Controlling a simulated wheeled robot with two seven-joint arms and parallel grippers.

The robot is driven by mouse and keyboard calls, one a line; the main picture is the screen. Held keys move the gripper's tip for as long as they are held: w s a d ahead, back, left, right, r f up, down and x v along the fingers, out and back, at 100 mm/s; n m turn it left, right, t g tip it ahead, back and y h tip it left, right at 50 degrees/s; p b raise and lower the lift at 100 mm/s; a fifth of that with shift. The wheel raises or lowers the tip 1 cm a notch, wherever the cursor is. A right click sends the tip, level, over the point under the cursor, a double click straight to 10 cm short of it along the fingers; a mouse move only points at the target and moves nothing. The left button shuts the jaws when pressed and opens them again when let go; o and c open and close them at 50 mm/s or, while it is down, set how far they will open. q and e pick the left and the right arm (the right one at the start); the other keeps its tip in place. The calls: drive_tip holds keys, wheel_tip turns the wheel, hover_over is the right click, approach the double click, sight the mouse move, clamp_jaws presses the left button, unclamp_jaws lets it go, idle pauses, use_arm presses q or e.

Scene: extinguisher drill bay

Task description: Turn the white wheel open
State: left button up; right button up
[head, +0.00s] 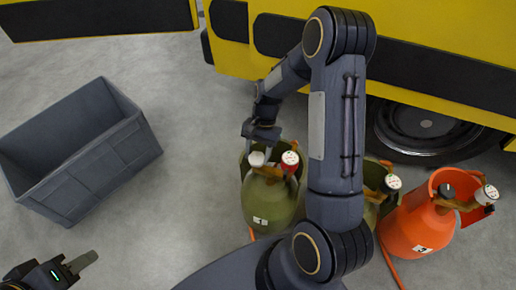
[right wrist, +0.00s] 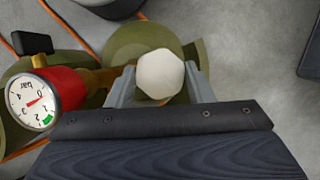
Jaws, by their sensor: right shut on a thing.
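The white wheel (head: 256,159) sits on top of an olive-green cylinder (head: 268,208) beside a red gauge (head: 290,158). In the right wrist view the white wheel (right wrist: 160,73) is a rounded, faceted knob between the two grey fingers of my right gripper (right wrist: 160,88). The fingers are shut on it. In the head view my right gripper (head: 260,138) reaches down to the wheel from behind. The gauge (right wrist: 35,99) has a white dial marked "bar" with a green patch. My left gripper (head: 80,263) is partly in view at the bottom left, apart from everything; its opening is unclear.
A second olive cylinder (head: 371,213) is partly hidden behind my right arm. An orange cylinder (head: 415,230) stands at the right with an orange hose. A yellow vehicle (head: 430,55) with a black wheel is behind. A grey crate (head: 85,160) stands left, with clear floor around it.

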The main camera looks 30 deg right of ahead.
drive_tip(key=n+p, duration=0.1)
drive_tip(key=n, duration=0.1)
drive_tip(key=shift+r+n+g+h, duration=0.15)
drive_tip(key=shift+n+g+h, duration=0.25)
drive_tip(key=n+h+p, duration=0.1)
drive_tip(key=n, duration=0.2)
drive_tip(key=shift+w+a+n+g+p, duration=0.1)
drive_tip(key=shift+a+n+g+p, duration=0.05)
drive_tip(key=shift+n+g+p, duration=0.2)
drive_tip(key=n+h+p, duration=0.1)
drive_tip(key=n, duration=0.2)
drive_tip(key=shift+a+n+h, duration=0.1)
drive_tip(key=shift+n+h, duration=0.15)
drive_tip(key=shift+h, duration=0.05)
drive_tip(key=n+h, duration=0.1)
drive_tip(key=n, duration=0.2)
drive_tip(key=shift+a+n+p, duration=0.1)
drive_tip(key=shift+n+p, duration=0.2)
drive_tip(key=shift+n, duration=0.1)
drive_tip(key=n+h, duration=0.1)
drive_tip(key=n, duration=0.1)
drive_tip(key=n+t+h, duration=0.1)
drive_tip(key=n, duration=0.2)
drive_tip(key=shift+a, duration=0.15)
drive_tip(key=n+t, duration=0.1)
drive_tip(key=n, duration=0.2)
drive_tip(key=n+t+h, duration=0.1)
drive_tip(key=n, duration=0.2)
drive_tip(key=shift+s, duration=0.2)
drive_tip(key=shift+n, duration=0.4)
